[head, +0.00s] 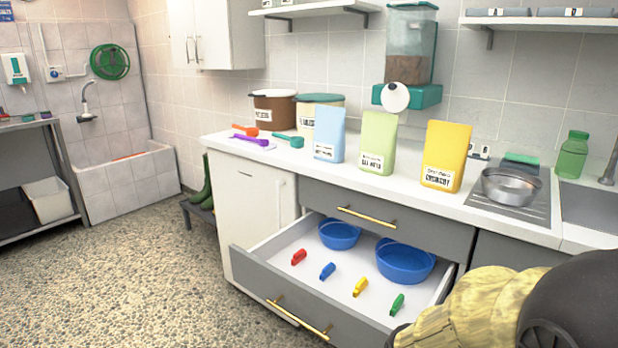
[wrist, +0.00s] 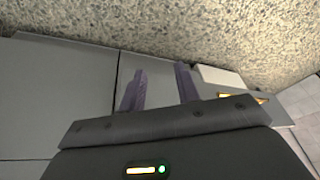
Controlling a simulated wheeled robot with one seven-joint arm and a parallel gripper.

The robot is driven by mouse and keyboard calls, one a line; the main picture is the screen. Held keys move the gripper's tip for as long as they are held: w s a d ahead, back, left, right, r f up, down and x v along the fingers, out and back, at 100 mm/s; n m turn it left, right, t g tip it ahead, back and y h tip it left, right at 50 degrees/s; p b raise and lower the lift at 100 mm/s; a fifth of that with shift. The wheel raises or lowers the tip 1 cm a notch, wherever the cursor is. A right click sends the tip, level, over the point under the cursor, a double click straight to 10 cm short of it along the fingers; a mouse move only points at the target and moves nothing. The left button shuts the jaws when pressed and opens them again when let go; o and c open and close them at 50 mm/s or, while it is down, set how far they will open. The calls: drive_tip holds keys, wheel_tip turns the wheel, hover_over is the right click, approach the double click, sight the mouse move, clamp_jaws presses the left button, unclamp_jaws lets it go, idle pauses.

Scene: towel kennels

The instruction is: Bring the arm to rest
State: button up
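My gripper (wrist: 160,69) shows in the wrist view with its two dark purple fingers spread apart and nothing between them. Beyond the fingers are grey cabinet fronts (wrist: 65,85) and the pebbled floor (wrist: 200,30). In the head view, part of my arm, yellow and black, fills the lower right corner. The gripper's fingers cannot be made out in that view.
An open drawer (head: 258,270) juts from the counter, holding two blue bowls (head: 403,263) and several coloured clips (head: 327,271). The counter (head: 222,142) carries bags, tubs, scoops and a metal bowl (head: 510,187). The floor (head: 110,270) at left is clear.

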wheel_tip(320, 180, up, 38)
drive_tip(key=s+d+n+g+p, duration=0.1)
drive_tip(key=s+p, duration=0.1)
drive_tip(key=p, duration=3.6)
drive_tip(key=shift+s+d+r, duration=0.15)
drive_tip(key=shift+s+r, duration=0.1)
drive_tip(key=shift+d, duration=0.1)
